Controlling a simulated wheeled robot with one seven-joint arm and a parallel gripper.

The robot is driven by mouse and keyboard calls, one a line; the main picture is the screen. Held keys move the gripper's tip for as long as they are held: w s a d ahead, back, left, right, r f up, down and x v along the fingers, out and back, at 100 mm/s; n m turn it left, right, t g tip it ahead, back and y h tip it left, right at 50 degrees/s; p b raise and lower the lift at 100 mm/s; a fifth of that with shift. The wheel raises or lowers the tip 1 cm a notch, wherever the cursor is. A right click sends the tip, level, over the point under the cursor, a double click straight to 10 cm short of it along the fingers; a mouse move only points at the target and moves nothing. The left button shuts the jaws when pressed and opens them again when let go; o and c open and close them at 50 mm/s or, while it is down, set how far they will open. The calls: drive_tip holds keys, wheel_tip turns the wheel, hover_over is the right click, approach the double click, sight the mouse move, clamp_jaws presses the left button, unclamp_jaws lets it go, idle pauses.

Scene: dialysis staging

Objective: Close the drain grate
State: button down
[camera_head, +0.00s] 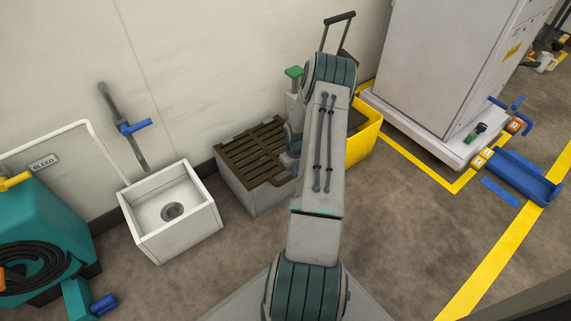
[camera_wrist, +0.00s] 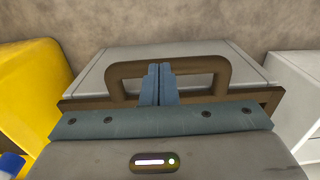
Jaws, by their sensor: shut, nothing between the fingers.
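The drain grate (camera_head: 250,150) is a brown slatted lid on a grey box (camera_head: 259,195) by the wall. It looks flat or nearly flat; I cannot tell whether it is fully seated. My arm hides its right part. In the wrist view, a brown U-shaped handle (camera_wrist: 205,64) stands along a brown edge, with the grey box surface (camera_wrist: 222,62) behind it. My gripper (camera_wrist: 159,70) is shut and empty, its fingers crossing in front of the handle's bar. I cannot tell whether they touch it. The fingertips are hidden in the head view.
A white sink (camera_head: 180,245) stands left of the box and a yellow bin (camera_head: 361,145) right of it. A teal machine (camera_head: 45,235) with a coiled hose is far left. A white cabinet (camera_head: 450,65) is at upper right. The floor (camera_head: 415,225) at right is mostly clear.

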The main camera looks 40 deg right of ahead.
drive_tip(key=shift+s+d+f, duration=0.1)
drive_tip(key=shift+d+f, duration=0.05)
drive_tip(key=shift+d, duration=0.05)
drive_tip(key=shift+s+d, duration=0.1)
drive_tip(key=shift+d, duration=0.05)
drive_tip(key=shift+r+p, duration=0.6)
drive_tip(key=shift+p, duration=0.1)
wheel_tip(320, 180, up, 12)
drive_tip(key=s+p, duration=0.2)
drive_tip(key=p, duration=0.3)
drive_tip(key=shift+s+r+p, duration=0.25)
drive_tip(key=shift+s+p, duration=0.1)
drive_tip(key=shift+s, duration=0.05)
